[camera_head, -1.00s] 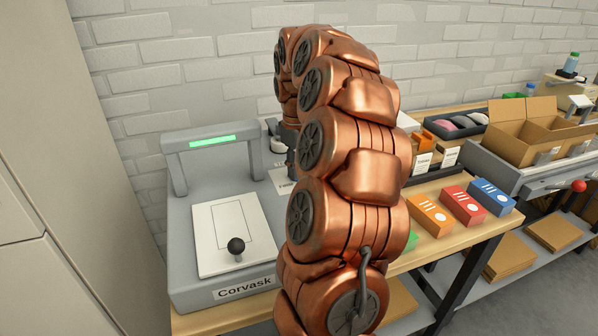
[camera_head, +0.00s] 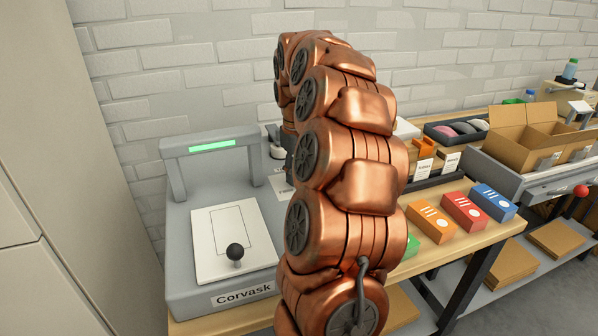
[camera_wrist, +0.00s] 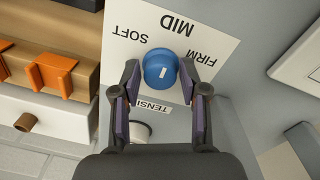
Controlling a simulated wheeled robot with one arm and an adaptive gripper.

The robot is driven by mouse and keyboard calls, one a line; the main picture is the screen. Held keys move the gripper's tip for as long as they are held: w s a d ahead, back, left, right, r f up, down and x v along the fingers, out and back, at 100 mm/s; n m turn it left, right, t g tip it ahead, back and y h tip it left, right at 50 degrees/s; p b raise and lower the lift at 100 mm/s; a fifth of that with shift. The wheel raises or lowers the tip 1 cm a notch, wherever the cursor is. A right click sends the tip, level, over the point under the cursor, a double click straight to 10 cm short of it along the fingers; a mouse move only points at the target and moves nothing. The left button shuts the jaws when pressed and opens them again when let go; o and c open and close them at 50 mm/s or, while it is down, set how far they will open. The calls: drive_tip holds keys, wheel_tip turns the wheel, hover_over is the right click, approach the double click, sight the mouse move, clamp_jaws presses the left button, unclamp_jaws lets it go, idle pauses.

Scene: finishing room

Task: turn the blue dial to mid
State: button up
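The blue dial (camera_wrist: 160,70) shows in the wrist view on a white label plate (camera_wrist: 220,50) that reads SOFT, MID and FIRM, upside down here. A short white mark on the dial's face tilts slightly right of upright, roughly in line with MID. My gripper (camera_wrist: 160,68) has one finger on each side of the dial. The fingers are apart, with a narrow gap at the left fingertip; whether the right one touches is unclear. In the head view my arm hides the dial.
The grey Corvask machine (camera_head: 185,285) has a green-lit bar (camera_head: 212,146) and a black ball knob (camera_head: 235,252). Orange (camera_head: 430,222), red (camera_head: 463,211) and blue (camera_head: 493,201) boxes lie on the bench to the right. Orange clips (camera_wrist: 60,75) sit left of my fingers.

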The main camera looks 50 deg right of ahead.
drive_tip(key=shift+o, duration=1.1)
wheel_tip(320, 180, up, 12)
drive_tip(key=shift+a, duration=0.25)
idle(0.8)
